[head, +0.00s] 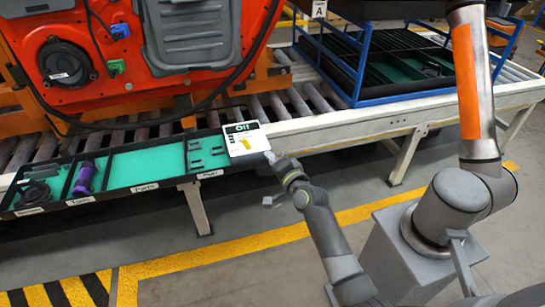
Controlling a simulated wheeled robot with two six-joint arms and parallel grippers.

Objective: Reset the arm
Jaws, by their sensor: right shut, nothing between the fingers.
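My right gripper (273,179) is in the middle of the head view, on an arm that comes up from the lower right. It is shut and empty. Its upper part is close to the lower right corner of a white card marked "Oil" (246,141); I cannot tell whether they touch. My left gripper is not in view.
A green-lined parts tray (149,168) runs along the roller conveyor (356,125), with a purple item (84,178) in it. A red door (150,75) stands behind. A blue-framed rack (408,90) and an orange-striped arm (475,85) are right. Floor lower left is clear.

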